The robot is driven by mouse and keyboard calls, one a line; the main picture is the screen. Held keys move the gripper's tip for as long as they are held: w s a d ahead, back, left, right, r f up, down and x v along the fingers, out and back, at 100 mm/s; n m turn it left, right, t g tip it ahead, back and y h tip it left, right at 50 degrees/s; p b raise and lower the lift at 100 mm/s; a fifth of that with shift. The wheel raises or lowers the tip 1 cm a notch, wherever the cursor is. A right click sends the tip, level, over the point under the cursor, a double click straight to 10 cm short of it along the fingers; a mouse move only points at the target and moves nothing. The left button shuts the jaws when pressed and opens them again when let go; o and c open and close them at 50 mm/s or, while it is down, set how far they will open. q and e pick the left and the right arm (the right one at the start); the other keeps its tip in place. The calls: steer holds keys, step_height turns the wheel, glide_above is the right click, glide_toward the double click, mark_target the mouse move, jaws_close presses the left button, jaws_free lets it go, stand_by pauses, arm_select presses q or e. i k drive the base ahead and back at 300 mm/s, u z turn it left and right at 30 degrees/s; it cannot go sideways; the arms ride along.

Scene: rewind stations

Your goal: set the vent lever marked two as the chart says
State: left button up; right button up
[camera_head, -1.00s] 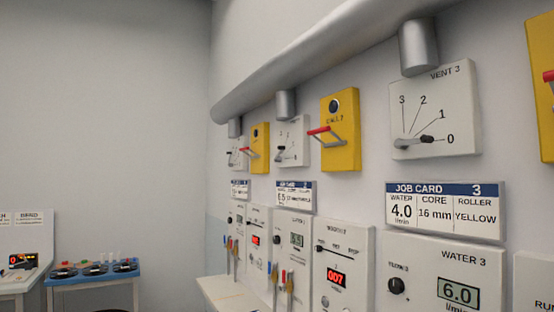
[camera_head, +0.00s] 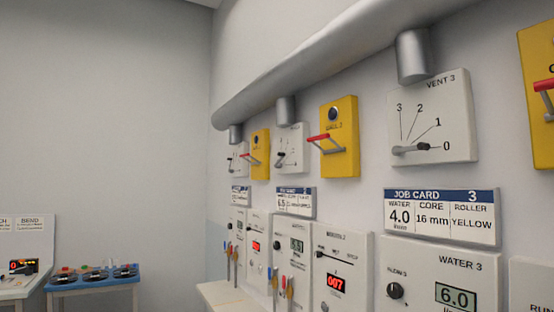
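The vent 2 panel (camera_head: 293,150) is a white plate on the right-hand wall, in the middle distance under a grey duct stub. Its lever (camera_head: 281,158) is small and dark at the lower left of the dial; its exact setting is too small to read. The nearer vent 3 panel (camera_head: 432,115) has its lever (camera_head: 412,149) pointing right at 0 on a scale of 0 to 3. Job cards hang below the vents; the one under vent 2 (camera_head: 296,202) is too small to read fully. No chart of vent settings is recognisable. Neither gripper is in view.
A yellow panel (camera_head: 340,135) with a red-handled lever is right of vent 2. A water 3 panel (camera_head: 440,278) reads 6.0. A shelf (camera_head: 222,297) juts out under the far panels. A blue table (camera_head: 92,281) stands at the back left; the floor is not visible.

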mark_target(277, 164)
steer(key=u, duration=0.7)
steer(key=i, duration=2)
steer(key=z, duration=0.7)
